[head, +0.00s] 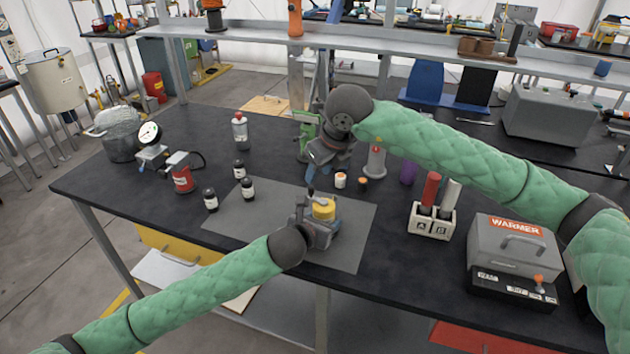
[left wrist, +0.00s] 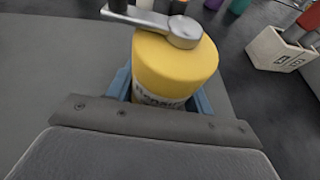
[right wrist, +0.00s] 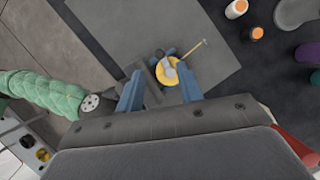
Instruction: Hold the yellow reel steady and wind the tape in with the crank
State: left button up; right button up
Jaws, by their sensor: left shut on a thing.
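The yellow reel (head: 323,209) stands upright on the grey mat (head: 365,235). In the left wrist view the reel (left wrist: 175,65) sits between blue fingers, its label partly hidden. The silver crank (left wrist: 160,20) lies across its top, with a dark knob at its outer end. My left gripper (head: 318,232) is shut on the reel from the near side. My right gripper (head: 325,160) is above and behind the reel, empty. In the right wrist view its blue fingers (right wrist: 160,90) are apart, with the reel (right wrist: 170,72) seen below, between them. A thin yellow tape strip (right wrist: 192,49) sticks out from the reel.
Several dark bottles (head: 248,189) stand left of the reel. Two small jars (head: 341,180) stand behind it. A white A/B holder (head: 431,222) and a grey warmer box (head: 513,247) stand to the right. The mat around the reel is mostly clear.

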jog(key=shift+v, duration=2.5)
